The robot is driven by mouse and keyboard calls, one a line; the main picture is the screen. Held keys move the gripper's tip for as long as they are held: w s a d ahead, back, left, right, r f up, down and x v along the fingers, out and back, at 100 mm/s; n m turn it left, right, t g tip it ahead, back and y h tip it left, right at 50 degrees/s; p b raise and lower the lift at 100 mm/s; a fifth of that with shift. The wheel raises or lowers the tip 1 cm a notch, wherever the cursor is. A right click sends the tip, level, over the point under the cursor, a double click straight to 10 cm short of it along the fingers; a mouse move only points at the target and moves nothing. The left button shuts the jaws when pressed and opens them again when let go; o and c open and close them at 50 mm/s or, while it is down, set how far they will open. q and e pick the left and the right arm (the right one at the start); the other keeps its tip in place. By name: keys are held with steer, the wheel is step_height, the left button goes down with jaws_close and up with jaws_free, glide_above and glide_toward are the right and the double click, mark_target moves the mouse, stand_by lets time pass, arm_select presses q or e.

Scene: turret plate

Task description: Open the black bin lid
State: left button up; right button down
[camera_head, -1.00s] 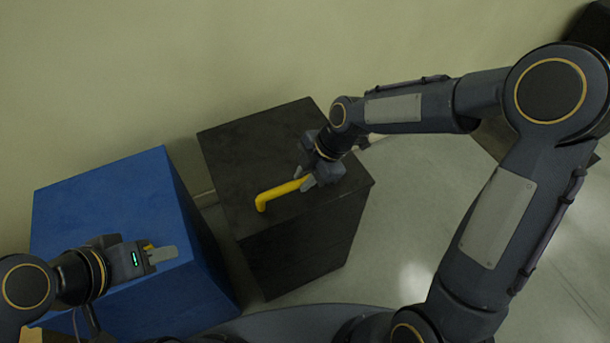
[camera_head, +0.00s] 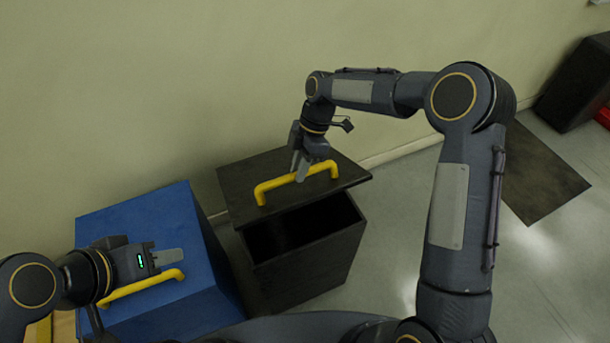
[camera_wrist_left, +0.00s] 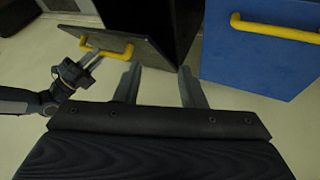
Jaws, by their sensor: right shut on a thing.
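The black bin (camera_head: 315,265) stands near the wall, and its dark inside shows below the raised lid. The black lid (camera_head: 240,183) is tilted up and carries a yellow handle (camera_head: 275,184). My right gripper (camera_head: 301,172) is shut on this handle near its middle. The lid and handle also show at the upper left of the left wrist view (camera_wrist_left: 140,60). My left gripper (camera_head: 175,257) hovers over the blue bin by its yellow handle, apart from the black bin. In the left wrist view its two fingers (camera_wrist_left: 160,85) are spread with nothing between them.
The blue bin (camera_head: 140,215) with its own yellow handle (camera_head: 125,288) stands left of the black bin, its lid down. A dark mat (camera_head: 540,180) and a dark box (camera_head: 575,90) are at the right.

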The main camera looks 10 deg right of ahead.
steer(key=w+r+p, duration=0.1)
steer(key=w+a+r, duration=0.1)
steer(key=w+r, duration=0.1)
steer(key=shift+w+r+p, duration=0.25)
steer(key=shift+r+p, duration=0.05)
steer(key=shift+p, duration=0.1)
